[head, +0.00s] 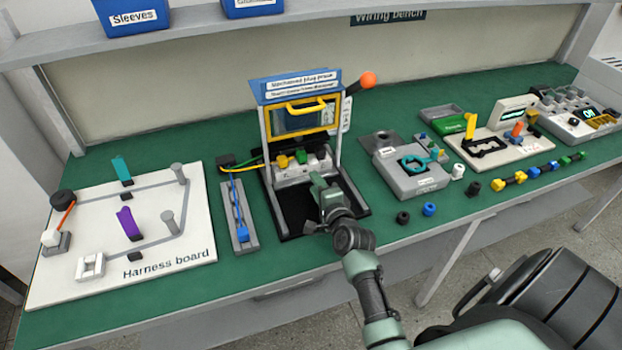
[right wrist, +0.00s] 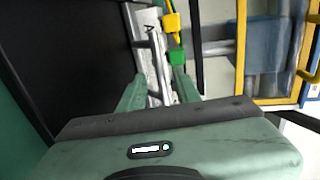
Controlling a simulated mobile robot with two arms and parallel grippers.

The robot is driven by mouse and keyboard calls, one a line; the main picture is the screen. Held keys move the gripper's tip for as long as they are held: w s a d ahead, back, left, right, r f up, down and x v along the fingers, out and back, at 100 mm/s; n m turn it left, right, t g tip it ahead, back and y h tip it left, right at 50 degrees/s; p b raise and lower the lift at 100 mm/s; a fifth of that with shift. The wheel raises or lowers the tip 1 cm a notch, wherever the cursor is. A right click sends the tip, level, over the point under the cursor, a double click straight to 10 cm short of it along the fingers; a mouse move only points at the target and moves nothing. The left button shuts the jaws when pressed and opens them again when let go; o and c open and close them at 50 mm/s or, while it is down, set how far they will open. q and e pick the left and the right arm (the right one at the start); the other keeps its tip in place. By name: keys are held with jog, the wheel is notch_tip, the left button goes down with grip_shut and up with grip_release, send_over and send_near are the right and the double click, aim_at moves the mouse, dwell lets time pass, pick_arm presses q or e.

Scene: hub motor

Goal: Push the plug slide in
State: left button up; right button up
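The press (head: 297,105) stands mid-bench with a yellow-framed window and an orange-knobbed lever. Low inside it is a light grey plug slide (head: 292,174) carrying small coloured plugs; the right wrist view shows its grey part (right wrist: 151,42) beside a yellow plug (right wrist: 171,22) and a green plug (right wrist: 177,57). My right gripper (head: 318,183) reaches over the press's black base at the slide's front. In the right wrist view its fingers (right wrist: 160,88) are apart, with part of the grey slide visible between them. Contact cannot be told. My left gripper is not in view.
The harness board (head: 190,252) lies at left. A grey rail with a blue plug (head: 242,234) sits left of the press. A grey fixture (head: 407,183) and loose coloured parts lie to the right.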

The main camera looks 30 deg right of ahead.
aim_at(304, 170)
jog(key=shift+x, duration=1.9)
